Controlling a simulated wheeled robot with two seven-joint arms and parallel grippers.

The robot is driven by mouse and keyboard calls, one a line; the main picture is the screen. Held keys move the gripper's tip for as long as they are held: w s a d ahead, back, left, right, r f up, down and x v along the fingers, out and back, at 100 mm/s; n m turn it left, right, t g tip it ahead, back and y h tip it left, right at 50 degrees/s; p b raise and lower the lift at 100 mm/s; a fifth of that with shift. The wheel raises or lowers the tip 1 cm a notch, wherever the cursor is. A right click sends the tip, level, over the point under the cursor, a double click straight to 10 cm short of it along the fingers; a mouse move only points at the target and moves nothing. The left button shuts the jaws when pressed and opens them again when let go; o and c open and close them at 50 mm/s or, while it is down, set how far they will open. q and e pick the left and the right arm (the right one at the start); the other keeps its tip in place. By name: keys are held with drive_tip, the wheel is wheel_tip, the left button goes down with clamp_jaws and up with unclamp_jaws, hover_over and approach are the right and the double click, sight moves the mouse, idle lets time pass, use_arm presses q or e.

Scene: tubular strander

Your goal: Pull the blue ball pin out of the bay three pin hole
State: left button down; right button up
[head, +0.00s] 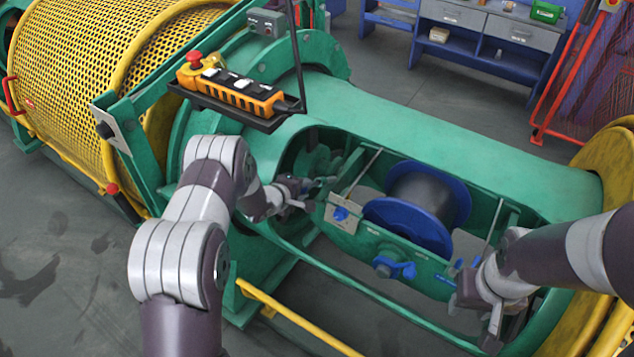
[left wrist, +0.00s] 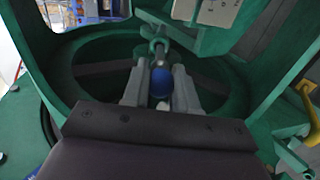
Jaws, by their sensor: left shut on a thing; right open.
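My left gripper (head: 312,190) reaches into the left end of the open green cradle. In the left wrist view its two grey fingers (left wrist: 159,90) are closed on the blue ball pin (left wrist: 160,82), one finger on each side of the ball. The pin's grey shaft points away from the gripper to a green lug (left wrist: 156,36). I cannot tell how much of the shaft sits in the hole. In the head view the ball is hidden by the gripper. My right gripper (head: 466,290) is open at the cradle's right front side, near a small blue part.
A blue-flanged spool (head: 425,200) with dark wire sits in the bay. A blue knob (head: 340,213) on a plate and a blue handle (head: 396,269) are on the front rail. Yellow mesh guard (head: 110,70) at left.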

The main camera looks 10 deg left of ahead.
use_arm(q)
drive_tip(key=shift+p+v, duration=1.2)
drive_tip(key=shift+v, duration=0.35)
